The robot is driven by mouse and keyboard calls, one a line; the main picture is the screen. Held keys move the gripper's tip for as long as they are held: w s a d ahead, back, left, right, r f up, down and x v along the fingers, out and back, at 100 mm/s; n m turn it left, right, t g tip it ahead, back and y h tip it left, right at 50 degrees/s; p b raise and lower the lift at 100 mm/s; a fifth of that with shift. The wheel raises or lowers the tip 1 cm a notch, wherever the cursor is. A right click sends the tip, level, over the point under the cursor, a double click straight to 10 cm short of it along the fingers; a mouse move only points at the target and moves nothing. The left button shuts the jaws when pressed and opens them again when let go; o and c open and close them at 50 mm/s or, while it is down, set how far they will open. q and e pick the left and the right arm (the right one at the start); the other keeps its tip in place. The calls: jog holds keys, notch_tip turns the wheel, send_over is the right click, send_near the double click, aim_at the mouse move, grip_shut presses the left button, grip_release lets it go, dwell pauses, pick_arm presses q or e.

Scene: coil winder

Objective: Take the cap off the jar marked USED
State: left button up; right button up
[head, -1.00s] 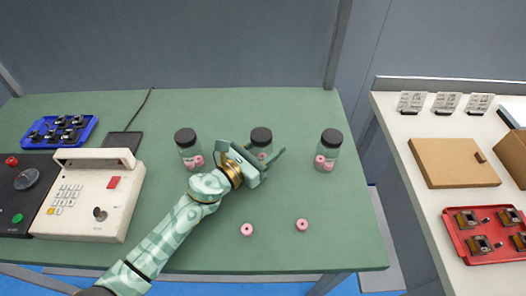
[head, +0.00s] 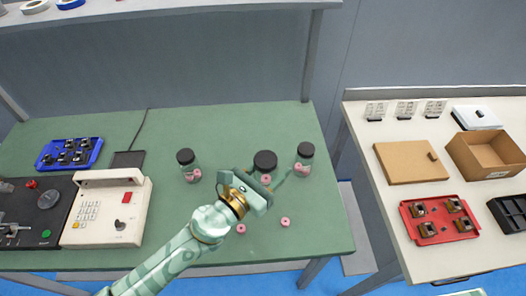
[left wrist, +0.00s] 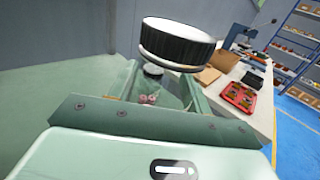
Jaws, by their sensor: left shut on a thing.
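Three clear jars with black caps and pink rings inside are in the head view: a left jar (head: 188,165), a right jar (head: 304,160) and a middle jar with its black cap (head: 265,160) on. My left gripper (head: 268,184) is shut around the middle jar's body below the cap, and the jar appears raised off the table. In the left wrist view that cap (left wrist: 178,45) stands large above the fingers, with another capped jar (left wrist: 153,70) beyond. The arm hides much of the held jar. I cannot read USED on any jar.
Two loose pink rings (head: 285,222) lie on the green table (head: 320,240) in front. A keypad machine (head: 105,210) and a blue tray (head: 45,160) are at left. A white table (head: 395,200) at right holds a red tray (head: 468,236), an open box and a flat brown lid.

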pick_arm(q)
jog(key=shift+s+d+r, duration=0.15)
jog(key=shift+s, duration=0.35)
jog(key=o, duration=0.4)
jog(key=c, duration=0.7)
jog(key=shift+c, duration=0.2)
